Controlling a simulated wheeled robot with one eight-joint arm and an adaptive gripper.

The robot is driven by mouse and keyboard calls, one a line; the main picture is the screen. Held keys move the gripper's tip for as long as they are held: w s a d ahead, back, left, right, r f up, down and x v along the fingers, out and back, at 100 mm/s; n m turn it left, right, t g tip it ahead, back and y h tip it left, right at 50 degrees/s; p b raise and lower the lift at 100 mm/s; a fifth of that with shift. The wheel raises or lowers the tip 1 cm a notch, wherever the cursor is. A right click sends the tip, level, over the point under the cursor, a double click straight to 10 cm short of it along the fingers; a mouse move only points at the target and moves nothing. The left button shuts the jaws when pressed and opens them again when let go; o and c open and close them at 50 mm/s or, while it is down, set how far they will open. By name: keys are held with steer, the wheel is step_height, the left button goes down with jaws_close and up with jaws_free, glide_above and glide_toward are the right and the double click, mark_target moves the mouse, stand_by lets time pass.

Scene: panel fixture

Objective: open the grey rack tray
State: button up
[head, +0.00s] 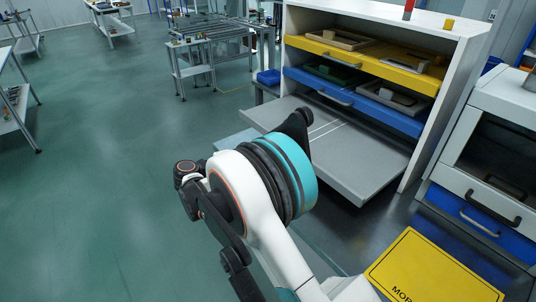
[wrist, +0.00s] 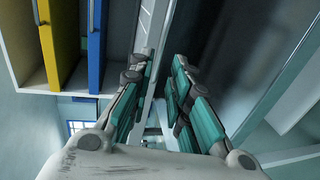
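The grey rack tray (head: 370,160) juts well out of the lowest level of the white rack (head: 440,110) in the head view. My arm covers the middle of its front edge, so its handle is hidden there. In the wrist view, a pale grey edge of the tray (wrist: 160,30) runs up between and beyond my fingertips. My gripper (wrist: 157,75) has its two teal-padded fingers apart, with a gap between the tips at the tray's front. No handle shows clearly in the gap, and I cannot tell whether either finger touches the tray.
A yellow tray (head: 398,68) and a blue tray (head: 400,122) sit above the grey one, holding parts. A cabinet with a blue drawer (head: 470,218) stands right. A yellow sign (head: 430,270) is at the lower right. Green floor (head: 90,200) is clear at left.

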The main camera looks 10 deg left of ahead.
steer(key=shift+v, duration=1.25)
